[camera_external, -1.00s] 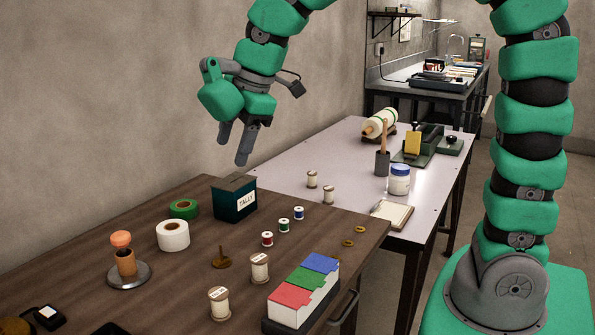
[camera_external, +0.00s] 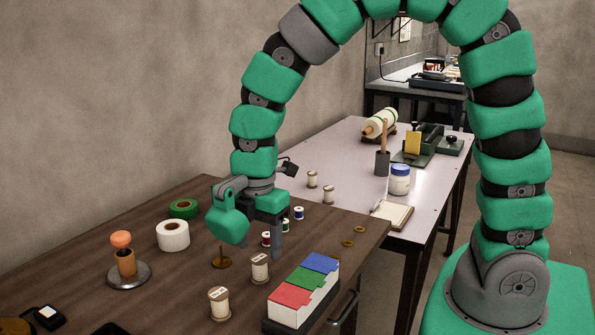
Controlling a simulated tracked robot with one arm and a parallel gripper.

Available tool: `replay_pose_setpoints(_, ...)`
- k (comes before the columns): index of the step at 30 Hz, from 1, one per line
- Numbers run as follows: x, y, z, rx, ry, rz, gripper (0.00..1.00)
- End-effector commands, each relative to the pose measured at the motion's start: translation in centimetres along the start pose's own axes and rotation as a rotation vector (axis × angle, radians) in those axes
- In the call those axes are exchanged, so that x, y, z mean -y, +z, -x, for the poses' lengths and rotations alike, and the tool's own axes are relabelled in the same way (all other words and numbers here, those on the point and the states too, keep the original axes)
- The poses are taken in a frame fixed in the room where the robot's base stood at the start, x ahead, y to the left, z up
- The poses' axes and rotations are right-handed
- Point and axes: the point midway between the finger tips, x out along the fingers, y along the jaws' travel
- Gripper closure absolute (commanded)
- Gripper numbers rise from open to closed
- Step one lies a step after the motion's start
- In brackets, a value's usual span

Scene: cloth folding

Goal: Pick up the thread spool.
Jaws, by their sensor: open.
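Several thread spools are in view. Two larger cream spools stand upright on the brown table, one (camera_external: 260,268) just below my gripper in the picture and one (camera_external: 219,303) nearer the front. Small red (camera_external: 266,239), green (camera_external: 286,226) and blue (camera_external: 299,213) spools stand beside my gripper, the red and green partly hidden by it. Two more cream spools (camera_external: 312,179) (camera_external: 328,195) stand on the pale table behind. My gripper (camera_external: 261,250) points down, open and empty, low over the brown table by the small spools. I cannot tell whether it touches any.
A block with red, green and blue lids (camera_external: 304,290) sits at the table's front right. A brass peg (camera_external: 221,258), white roll (camera_external: 173,236), green tape roll (camera_external: 184,208) and cup on a round base (camera_external: 127,268) stand left. Brass rings (camera_external: 348,243) lie right.

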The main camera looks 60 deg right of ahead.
Motion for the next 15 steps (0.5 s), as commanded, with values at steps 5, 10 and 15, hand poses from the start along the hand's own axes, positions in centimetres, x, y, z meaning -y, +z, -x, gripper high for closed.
replay_pose_setpoints(5, -0.1, 0.1, -1.0, 0.001, -0.002, -0.001, 0.42)
replay_pose_setpoints(10, -0.4, 0.5, -3.3, 0.001, -0.003, -0.002, 0.42)
replay_pose_setpoints(15, -0.3, 0.5, -5.3, 0.001, -0.007, -0.001, 0.42)
